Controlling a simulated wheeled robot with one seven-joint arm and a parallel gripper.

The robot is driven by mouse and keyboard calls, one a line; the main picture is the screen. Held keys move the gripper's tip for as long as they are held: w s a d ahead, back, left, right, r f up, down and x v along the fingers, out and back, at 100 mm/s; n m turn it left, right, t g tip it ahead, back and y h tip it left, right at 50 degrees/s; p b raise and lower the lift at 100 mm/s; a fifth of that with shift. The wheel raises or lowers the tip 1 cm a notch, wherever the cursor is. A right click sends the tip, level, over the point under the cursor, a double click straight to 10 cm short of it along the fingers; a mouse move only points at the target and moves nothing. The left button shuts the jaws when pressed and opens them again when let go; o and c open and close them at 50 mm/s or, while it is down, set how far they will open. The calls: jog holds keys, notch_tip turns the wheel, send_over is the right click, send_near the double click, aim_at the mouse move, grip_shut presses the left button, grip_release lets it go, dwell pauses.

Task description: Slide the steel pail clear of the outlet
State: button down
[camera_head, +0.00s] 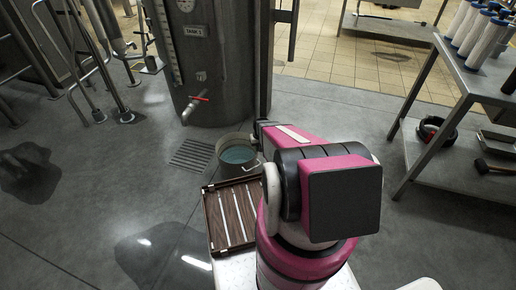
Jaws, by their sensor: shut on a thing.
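The steel pail (223,165) stands upright on the floor, with bluish liquid inside. It is in front of the tank and right of the floor grate. The outlet (188,115) is a short spout with a red lever low on the tank, up and left of the pail. My arm reaches over the pail's right side and hides part of it. My gripper (256,163) is at the pail's right rim, mostly hidden behind my arm. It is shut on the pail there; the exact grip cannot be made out.
The large steel tank (225,50) stands behind the pail. A slatted dark wooden rack (231,215) is just in front of it. The floor grate (192,155) lies left. A steel table (470,80) stands right. Wet patches (165,255) mark the otherwise open floor at left.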

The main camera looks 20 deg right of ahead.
jog(key=shift+s+d, duration=0.1)
jog(key=shift+s, duration=0.05)
jog(key=c, duration=1.2)
grip_release()
jog(key=shift+r, duration=0.1)
jog(key=r, duration=0.7)
jog(key=d+r, duration=0.1)
jog(key=r, duration=0.2)
jog(key=shift+r, duration=0.3)
jog(key=shift+a, duration=0.1)
jog(key=shift+h, duration=0.5)
jog(key=s+a+r, duration=0.3)
jog(key=s+r, duration=0.3)
jog(key=r, duration=0.1)
jog(key=s+a+r, duration=0.4)
jog(key=s+r, duration=0.2)
jog(key=r, duration=0.2)
jog(key=s+a+r, duration=0.4)
jog(key=s+r, duration=0.2)
jog(key=r, duration=0.2)
jog(key=shift+s+r, duration=0.15)
jog(key=shift+s, duration=0.05)
